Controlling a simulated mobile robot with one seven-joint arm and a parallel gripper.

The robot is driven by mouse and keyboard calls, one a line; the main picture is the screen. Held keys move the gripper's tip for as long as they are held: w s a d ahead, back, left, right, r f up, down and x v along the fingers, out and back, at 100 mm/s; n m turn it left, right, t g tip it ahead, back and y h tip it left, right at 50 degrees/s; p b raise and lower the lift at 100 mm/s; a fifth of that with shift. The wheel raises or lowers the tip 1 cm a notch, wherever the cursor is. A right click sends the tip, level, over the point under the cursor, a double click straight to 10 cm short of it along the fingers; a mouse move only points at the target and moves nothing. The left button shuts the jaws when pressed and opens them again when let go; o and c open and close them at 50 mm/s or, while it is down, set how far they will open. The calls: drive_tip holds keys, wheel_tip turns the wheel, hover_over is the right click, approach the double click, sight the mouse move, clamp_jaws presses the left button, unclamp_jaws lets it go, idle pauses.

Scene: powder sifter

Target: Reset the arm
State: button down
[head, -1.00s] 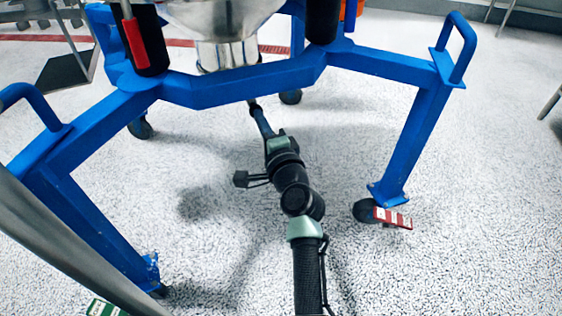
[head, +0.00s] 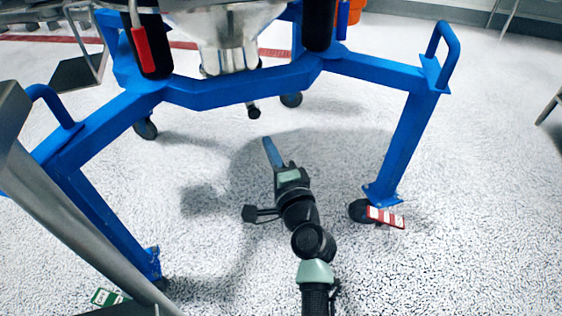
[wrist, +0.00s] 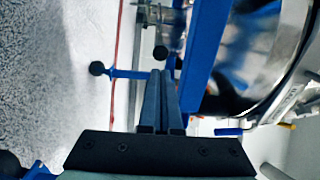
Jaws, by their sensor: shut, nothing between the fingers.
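My gripper (head: 267,140) has slim blue-grey fingers, shut together with nothing between them. It is low in front of the blue frame (head: 240,88) of the powder sifter, on the near side, over the speckled floor. A small black knob-like part (head: 253,112) shows below the frame's crossbar, apart from the fingertips. In the wrist view the closed fingers (wrist: 162,75) point up the picture, with the sifter's blue beam (wrist: 203,50) just to their right.
The sifter's steel bowl (head: 226,35) sits above the frame. The frame's right leg has a caster with a red-and-white pedal (head: 385,217). A grey metal tube (head: 75,225) crosses the lower left. The floor right of the frame is open.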

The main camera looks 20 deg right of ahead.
drive_tip(key=shift+s+p, duration=0.35)
drive_tip(key=shift+s, duration=2.2)
